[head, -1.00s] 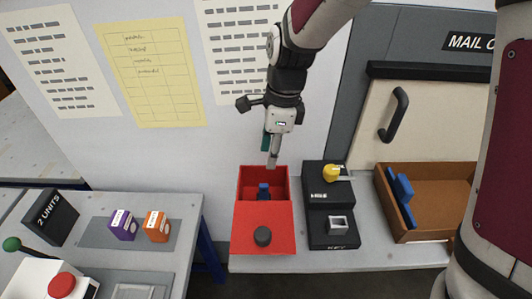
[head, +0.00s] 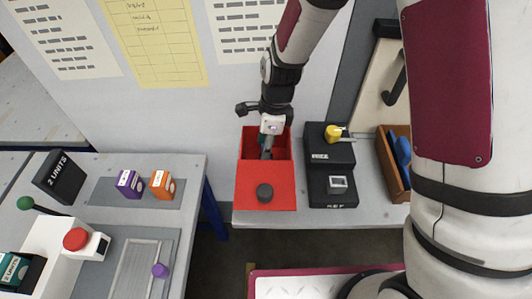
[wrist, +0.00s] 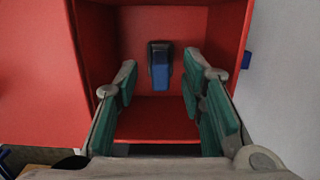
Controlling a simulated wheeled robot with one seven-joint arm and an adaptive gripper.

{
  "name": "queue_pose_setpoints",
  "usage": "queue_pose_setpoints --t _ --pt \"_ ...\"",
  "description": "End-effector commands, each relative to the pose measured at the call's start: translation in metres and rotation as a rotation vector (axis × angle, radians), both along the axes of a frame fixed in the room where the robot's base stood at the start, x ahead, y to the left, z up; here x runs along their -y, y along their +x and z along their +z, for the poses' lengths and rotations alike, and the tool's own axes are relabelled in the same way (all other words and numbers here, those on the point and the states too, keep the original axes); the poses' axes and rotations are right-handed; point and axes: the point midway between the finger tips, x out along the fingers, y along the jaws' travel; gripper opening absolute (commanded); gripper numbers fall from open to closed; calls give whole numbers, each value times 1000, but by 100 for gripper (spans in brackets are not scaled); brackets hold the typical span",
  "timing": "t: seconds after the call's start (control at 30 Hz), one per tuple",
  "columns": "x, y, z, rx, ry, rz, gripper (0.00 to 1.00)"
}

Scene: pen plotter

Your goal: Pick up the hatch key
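A blue piece with a dark surround (wrist: 160,66), which looks like the hatch key, stands in the open red box (head: 265,185). In the wrist view it is centred between my fingers. In the head view my gripper hides it. My gripper (head: 266,152) points down into the box opening. Its two green-padded fingers are spread, with a gap on each side of the blue piece. Nothing is held. I cannot tell how far the fingertips are above the piece.
The box walls are close around my fingers. To the right are a black unit (head: 331,178) with a yellow knob (head: 334,132) and a brown tray (head: 391,176). Purple (head: 129,184) and orange (head: 162,185) boxes stand on the left table.

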Motion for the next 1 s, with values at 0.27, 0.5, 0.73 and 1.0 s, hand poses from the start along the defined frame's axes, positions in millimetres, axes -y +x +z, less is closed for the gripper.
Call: queue_pose_setpoints --t 0.27,0.5,0.73,1.0 --pt "-2 1 -14 1 0 1 37" --pt "-2 0 -14 1 0 1 12" --pt "-2 0 -14 1 0 1 0" --pt "-2 1 -8 2 0 1 0"
